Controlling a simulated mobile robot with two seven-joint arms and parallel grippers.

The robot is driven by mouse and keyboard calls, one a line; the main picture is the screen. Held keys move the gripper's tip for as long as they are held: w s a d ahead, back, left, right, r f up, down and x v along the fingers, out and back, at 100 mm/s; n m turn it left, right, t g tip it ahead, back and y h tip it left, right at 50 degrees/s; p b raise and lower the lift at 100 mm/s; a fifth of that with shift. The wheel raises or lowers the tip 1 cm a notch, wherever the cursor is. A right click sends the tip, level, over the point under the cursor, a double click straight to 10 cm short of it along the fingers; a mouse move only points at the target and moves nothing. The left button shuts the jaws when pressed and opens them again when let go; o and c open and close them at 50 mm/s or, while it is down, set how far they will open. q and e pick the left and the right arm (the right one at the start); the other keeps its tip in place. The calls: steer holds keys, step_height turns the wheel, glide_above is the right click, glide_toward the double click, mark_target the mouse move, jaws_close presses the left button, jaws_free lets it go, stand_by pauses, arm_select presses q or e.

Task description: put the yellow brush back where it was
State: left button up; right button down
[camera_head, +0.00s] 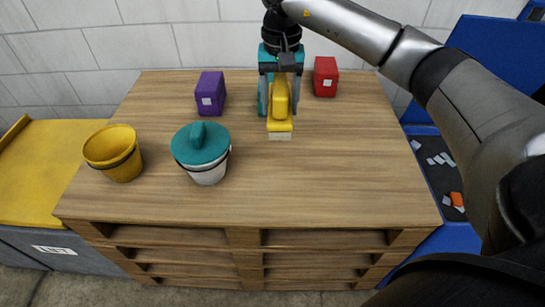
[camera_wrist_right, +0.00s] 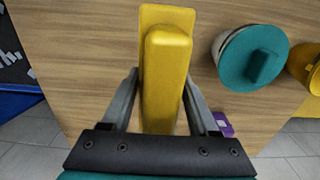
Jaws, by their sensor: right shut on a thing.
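The yellow brush (camera_head: 280,105) is near the back middle of the wooden pallet table (camera_head: 330,180), with its pale bristles toward the front. I cannot tell whether it touches the wood. My right gripper (camera_head: 281,72) comes from above and is shut on the brush handle. In the right wrist view the brush (camera_wrist_right: 166,60) stands between the two fingers of the gripper (camera_wrist_right: 163,90). My left gripper is not in view.
A purple block (camera_head: 210,93) is left of the brush, a red block (camera_head: 326,77) right. A teal-lidded white bucket (camera_head: 205,165) and an open yellow bucket (camera_head: 118,155) stand at left. A blue bin (camera_head: 425,255) is beyond the right edge. The table's front right is clear.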

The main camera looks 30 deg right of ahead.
step_height(320, 180, down, 15)
steer(key=b, duration=0.5)
steer(key=shift+s, duration=0.1)
steer(key=shift+f+b, duration=0.45)
steer(key=shift+f, duration=0.55)
steer(key=shift+f+b, duration=0.45)
steer(key=shift+f, duration=0.25)
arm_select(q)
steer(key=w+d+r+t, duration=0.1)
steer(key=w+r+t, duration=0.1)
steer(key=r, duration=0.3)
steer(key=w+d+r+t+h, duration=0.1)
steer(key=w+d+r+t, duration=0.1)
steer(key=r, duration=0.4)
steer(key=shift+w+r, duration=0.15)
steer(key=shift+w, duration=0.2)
arm_select(e)
steer(key=shift+f, duration=0.4)
steer(key=shift+f, duration=0.15)
steer(key=shift+c, duration=0.8)
jaws_free()
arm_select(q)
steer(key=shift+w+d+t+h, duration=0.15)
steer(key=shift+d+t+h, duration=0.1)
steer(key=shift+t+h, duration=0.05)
